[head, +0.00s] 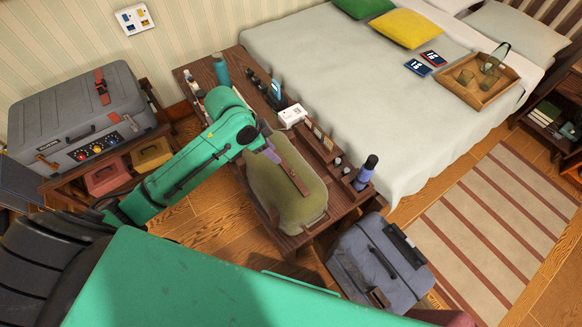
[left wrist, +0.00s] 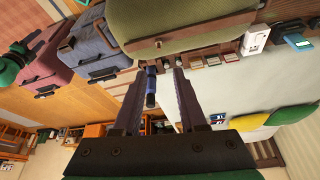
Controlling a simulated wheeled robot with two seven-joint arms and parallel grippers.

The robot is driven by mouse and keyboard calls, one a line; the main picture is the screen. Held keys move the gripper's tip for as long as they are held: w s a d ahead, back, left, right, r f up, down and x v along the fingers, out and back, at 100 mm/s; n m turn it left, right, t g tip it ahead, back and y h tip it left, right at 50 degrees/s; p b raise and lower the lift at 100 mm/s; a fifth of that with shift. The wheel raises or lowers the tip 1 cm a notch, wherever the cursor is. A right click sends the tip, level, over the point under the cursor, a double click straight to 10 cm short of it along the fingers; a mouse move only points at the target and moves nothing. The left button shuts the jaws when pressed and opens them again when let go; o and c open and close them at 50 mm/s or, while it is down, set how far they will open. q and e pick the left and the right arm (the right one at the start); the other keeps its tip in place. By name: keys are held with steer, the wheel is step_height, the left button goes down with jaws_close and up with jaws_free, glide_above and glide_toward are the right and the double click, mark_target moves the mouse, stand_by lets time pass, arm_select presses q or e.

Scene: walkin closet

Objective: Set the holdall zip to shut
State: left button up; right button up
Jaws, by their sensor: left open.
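The holdall (head: 272,188) is an olive green bag lying on a low wooden bench, with a brown strip along its top. In the left wrist view the holdall (left wrist: 165,14) fills the top centre, with a brown band (left wrist: 200,33) along its edge. The state of the zip is too small to tell. My left gripper (head: 270,153) is over the far left end of the holdall in the head view. In the left wrist view its fingers (left wrist: 156,75) are apart with nothing held between them. I cannot tell whether it touches the bag. My right gripper is not in view.
The bench (head: 237,84) also carries a teal bottle (head: 221,69), a white box (head: 292,115), and a blue-purple bottle (head: 365,174). A grey-blue suitcase (head: 360,262) stands on the floor at its near end. A grey case (head: 75,115) is at left; the bed (head: 350,80) lies behind.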

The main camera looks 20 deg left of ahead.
mark_target(291, 174)
arm_select(q)
steer(key=x, duration=1.4)
steer(key=shift+d+f, duration=0.15)
jaws_close()
stand_by(0.6)
